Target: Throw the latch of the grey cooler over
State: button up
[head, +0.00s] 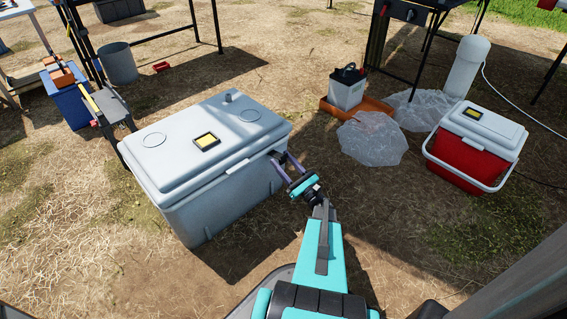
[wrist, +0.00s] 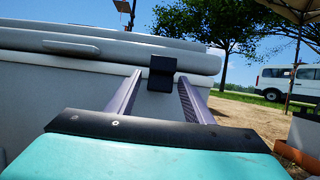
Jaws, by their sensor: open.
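The grey cooler (head: 205,150) stands on the ground at the centre left in the head view, with its lid down. In the wrist view its side wall (wrist: 60,95) and lid edge (wrist: 100,45) fill the left and middle. The dark latch (wrist: 161,73) shows just under the lid edge, beyond and between my fingertips. My gripper (head: 282,161) is at the cooler's right end, at about lid-edge height. In the wrist view my gripper (wrist: 160,95) is open, with one finger on each side of the latch. I cannot tell whether the fingers touch it.
A red and white cooler (head: 475,148) stands at the right. Clear plastic sheeting (head: 372,139) and an orange tray with a battery-like box (head: 346,88) lie behind my gripper. A blue box (head: 66,100) is at the left. Dry ground right of my arm is free.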

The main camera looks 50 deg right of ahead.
grip_shut()
jog(key=shift+w+a+r, duration=0.1)
jog(key=shift+a, duration=0.05)
